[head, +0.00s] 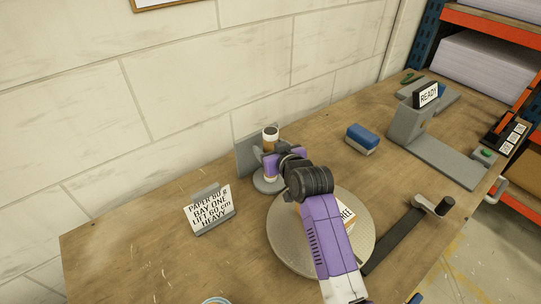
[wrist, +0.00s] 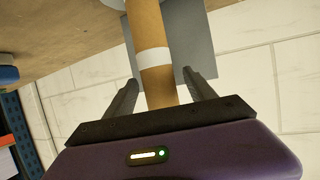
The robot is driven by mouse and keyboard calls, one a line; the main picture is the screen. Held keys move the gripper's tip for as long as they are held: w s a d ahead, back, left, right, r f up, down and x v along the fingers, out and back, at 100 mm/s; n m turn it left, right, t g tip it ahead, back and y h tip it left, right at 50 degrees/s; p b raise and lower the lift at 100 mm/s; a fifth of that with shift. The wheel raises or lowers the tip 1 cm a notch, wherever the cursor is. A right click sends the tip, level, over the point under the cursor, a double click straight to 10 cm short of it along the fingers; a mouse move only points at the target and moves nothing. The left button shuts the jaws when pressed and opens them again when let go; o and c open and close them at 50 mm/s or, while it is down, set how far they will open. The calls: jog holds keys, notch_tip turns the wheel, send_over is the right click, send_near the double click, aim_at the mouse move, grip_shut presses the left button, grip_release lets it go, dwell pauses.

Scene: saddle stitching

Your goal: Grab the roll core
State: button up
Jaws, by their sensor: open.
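The roll core is a brown cardboard tube with a white band. In the head view its dark-topped upper end (head: 270,142) shows above my gripper, and it stands upright on a round grey base (head: 268,185) in front of a grey plate. In the wrist view the core (wrist: 152,35) runs between the two dark fingers. My gripper (wrist: 160,76) is open, with one finger on each side of the core and a visible gap to each. In the head view my gripper (head: 271,163) is at the core's height, and it hides part of the tube.
A grey round disc (head: 285,240) lies under my arm, with a partly hidden card on it. A paper label stand (head: 209,210) is to the left. A blue block (head: 362,138), a grey device with a READY sign (head: 428,95) and a black-handled lever (head: 410,235) are to the right.

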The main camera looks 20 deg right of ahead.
jog(key=shift+c, duration=0.2)
grip_shut()
